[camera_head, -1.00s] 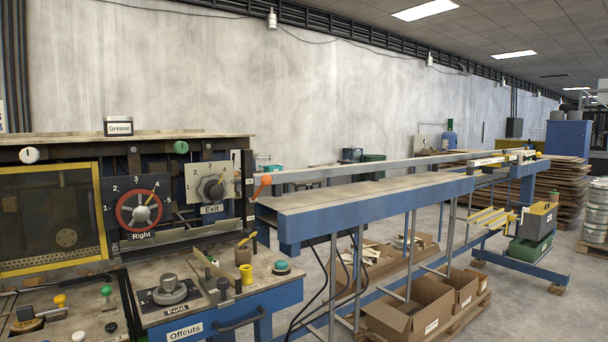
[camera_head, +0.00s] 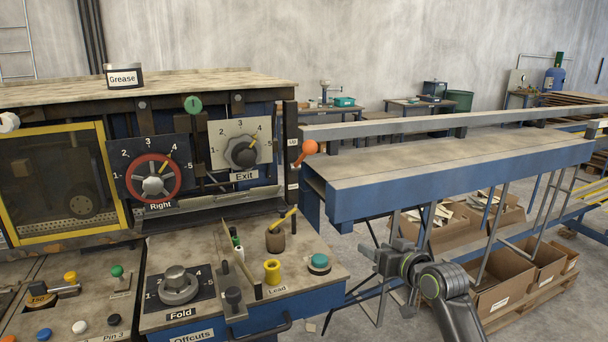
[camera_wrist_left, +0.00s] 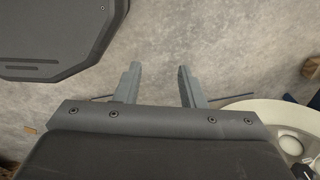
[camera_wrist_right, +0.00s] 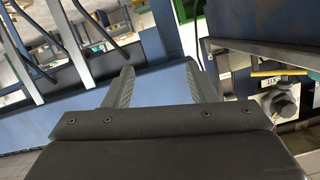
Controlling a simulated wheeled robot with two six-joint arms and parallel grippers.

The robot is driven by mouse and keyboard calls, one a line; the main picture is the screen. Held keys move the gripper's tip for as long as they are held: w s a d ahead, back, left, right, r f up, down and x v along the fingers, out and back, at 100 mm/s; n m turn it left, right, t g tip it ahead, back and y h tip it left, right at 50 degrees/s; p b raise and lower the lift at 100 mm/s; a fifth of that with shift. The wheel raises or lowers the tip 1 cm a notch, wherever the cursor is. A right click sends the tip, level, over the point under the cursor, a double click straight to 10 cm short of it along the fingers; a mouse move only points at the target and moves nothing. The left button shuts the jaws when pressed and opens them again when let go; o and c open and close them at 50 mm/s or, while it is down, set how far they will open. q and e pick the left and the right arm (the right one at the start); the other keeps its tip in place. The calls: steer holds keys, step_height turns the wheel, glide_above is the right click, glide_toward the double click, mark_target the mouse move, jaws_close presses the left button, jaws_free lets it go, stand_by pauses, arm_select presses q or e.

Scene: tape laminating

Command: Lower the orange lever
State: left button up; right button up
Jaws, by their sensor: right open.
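The orange lever (camera_head: 308,148) has a round orange knob and sticks out at the right edge of the machine panel, beside a small "Up" label. Its knob is level with the upper part of the panel. My right gripper (camera_head: 376,250) is open and empty, below and to the right of the lever and apart from it, in front of the blue table. In the right wrist view its two fingers (camera_wrist_right: 158,80) are spread with nothing between them. My left gripper (camera_wrist_left: 157,82) shows only in the left wrist view, open and empty above the grey floor.
The Exit dial (camera_head: 245,151) is left of the lever. The long blue-edged table (camera_head: 450,165) reaches right from it. A console (camera_head: 225,260) with several knobs juts out below the panel. Cardboard boxes (camera_head: 505,300) stand under the table.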

steer(key=s+a+r+n+t+y, duration=0.1)
steer(key=s+a+r, duration=0.1)
steer(key=r, duration=0.6)
steer(key=s+a+r+n+y, duration=0.1)
steer(key=a+r+n+y, duration=0.15)
steer(key=r, duration=0.55)
steer(key=n+y+p, duration=0.1)
steer(key=p, duration=0.1)
glide_toward(315, 149)
steer(key=p+x, duration=0.4)
steer(key=x, duration=0.8)
steer(key=shift+a, duration=0.1)
arm_select(q)
step_height(315, 149, up, 7)
steer(key=w, duration=0.1)
steer(key=shift+w+d+r+p, duration=0.2)
steer(key=shift+w+p, duration=0.15)
steer(key=shift+w, duration=0.05)
arm_select(e)
steer(key=shift+x, duration=0.8)
steer(key=shift+f, duration=0.1)
steer(key=shift+c, duration=0.2)
jaws_close()
